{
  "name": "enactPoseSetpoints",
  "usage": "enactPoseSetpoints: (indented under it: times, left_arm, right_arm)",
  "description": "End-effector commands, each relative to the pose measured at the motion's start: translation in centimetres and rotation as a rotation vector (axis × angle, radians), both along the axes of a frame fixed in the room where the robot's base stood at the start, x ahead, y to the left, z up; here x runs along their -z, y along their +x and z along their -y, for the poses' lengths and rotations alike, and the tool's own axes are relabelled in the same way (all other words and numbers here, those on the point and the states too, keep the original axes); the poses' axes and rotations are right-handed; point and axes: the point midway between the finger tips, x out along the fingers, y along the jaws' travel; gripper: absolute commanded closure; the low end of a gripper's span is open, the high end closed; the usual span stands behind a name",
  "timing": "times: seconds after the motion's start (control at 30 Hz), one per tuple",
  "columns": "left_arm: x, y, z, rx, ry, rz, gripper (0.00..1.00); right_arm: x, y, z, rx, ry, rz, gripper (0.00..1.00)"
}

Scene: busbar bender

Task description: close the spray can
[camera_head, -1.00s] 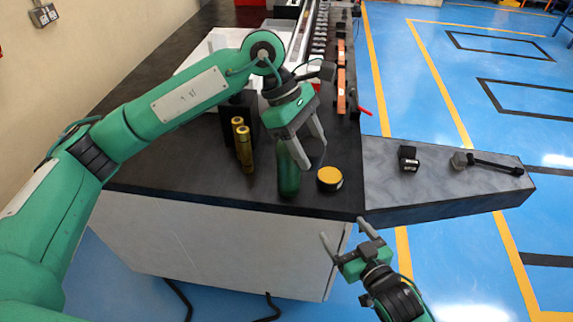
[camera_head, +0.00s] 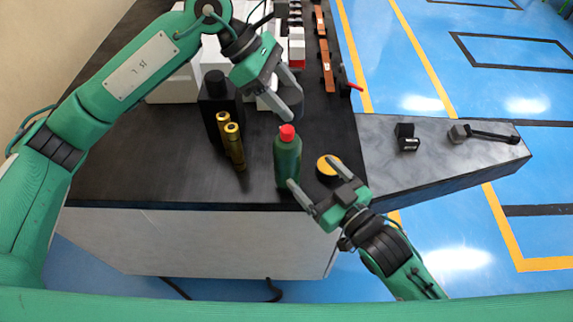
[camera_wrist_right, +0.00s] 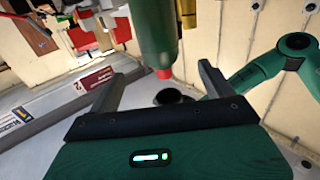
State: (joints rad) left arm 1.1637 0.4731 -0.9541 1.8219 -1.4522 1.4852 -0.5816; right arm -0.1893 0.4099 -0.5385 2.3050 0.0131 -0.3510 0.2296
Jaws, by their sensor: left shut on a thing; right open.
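The spray can, a green cylinder (camera_head: 287,160) with a red top, stands upright near the bench's front edge. My left gripper (camera_head: 288,103) is behind and above it, shut on a dark grey cylindrical piece (camera_head: 291,97) that looks like a cap; the fingers partly hide it. My right gripper (camera_head: 313,172) is open at the front right of the can, one fingertip close to its lower side. In the right wrist view the can (camera_wrist_right: 158,30) appears upside down beyond the open fingers (camera_wrist_right: 163,82), its red tip beside a dark round piece (camera_wrist_right: 172,97).
A yellow-topped tin (camera_head: 328,165) stands right of the can, close to my right gripper. Two golden cylinders (camera_head: 234,146) and a black bottle (camera_head: 217,105) stand to the left. A black block (camera_head: 407,138) and a black-handled tool (camera_head: 485,134) lie on the grey side surface.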

Motion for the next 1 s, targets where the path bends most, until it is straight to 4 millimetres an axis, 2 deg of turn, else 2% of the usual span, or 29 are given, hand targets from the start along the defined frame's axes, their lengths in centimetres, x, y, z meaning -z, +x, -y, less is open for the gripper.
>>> enactPoseSetpoints:
  times: [0.17, 0.7, 1.0]
  left_arm:
    - [0.0, 0.0, 0.0, 0.000, 0.001, 0.000, 0.67]
    - [0.0, 0.0, 0.0, 0.000, 0.001, 0.000, 0.67]
    - [0.0, 0.0, 0.0, 0.000, 0.001, 0.000, 0.67]
  right_arm:
    - [-0.1, 1.1, -0.8, 0.000, 0.003, 0.002, 0.16]
    - [0.0, 8.3, -6.1, 0.000, 0.001, 0.001, 0.16]
    - [0.0, 9.6, -7.0, 0.000, 0.000, 0.000, 0.16]
